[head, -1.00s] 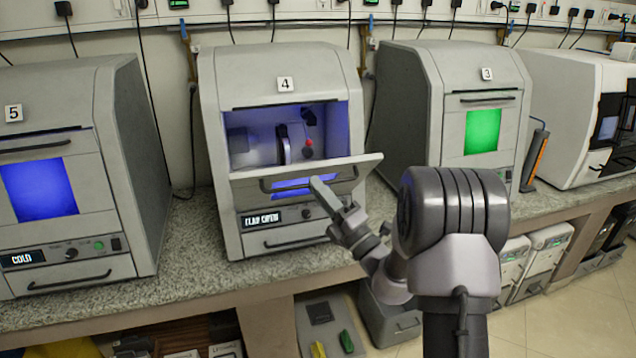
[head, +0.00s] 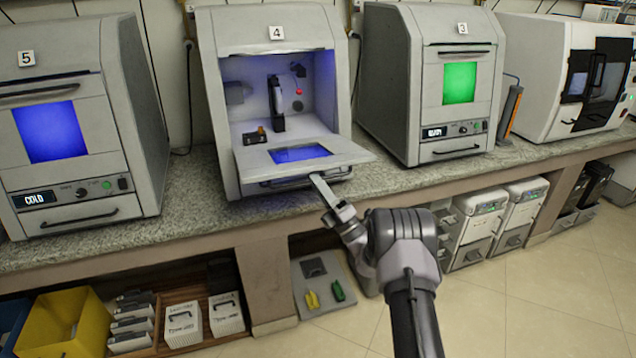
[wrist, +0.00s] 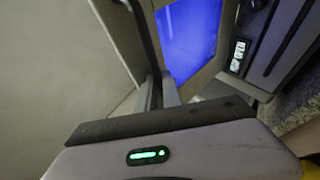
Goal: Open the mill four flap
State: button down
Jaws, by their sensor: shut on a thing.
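Mill four (head: 330,50) is the grey cabinet labelled 4 at the upper middle of the head view. Its flap (head: 352,152) is folded down, close to level, and sticks out in front of the cabinet. The chamber stands open, with a dark clamp part and a red knob inside. The flap's dark handle (head: 280,183) runs under its front edge, and in the wrist view the handle bar (wrist: 142,32) rises beside the flap's blue window (wrist: 188,38). My gripper (head: 320,181) is shut on the handle from the front right; its fingers also show in the wrist view (wrist: 160,92).
Mill five (head: 75,110) with a blue window stands left, and mill three (head: 425,80) with a green window right, both closed. The speckled counter (head: 190,215) has a bare strip in front. A yellow bin (head: 65,325) and boxes sit below.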

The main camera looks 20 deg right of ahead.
jog(key=shift+f, duration=0.1)
dwell(0.3)
jog(key=c, duration=1.9)
grip_release()
jog(key=shift+c, duration=0.2)
jog(key=o, duration=0.4)
jog(key=shift+w+f, duration=0.25)
jog(key=shift+w, duration=0.2)
jog(key=shift+s+r, duration=0.1)
jog(key=p+v, duration=0.1)
jog(key=v, duration=0.6)
jog(key=shift+s+d+f, duration=0.1)
jog(key=shift+s+f, duration=0.15)
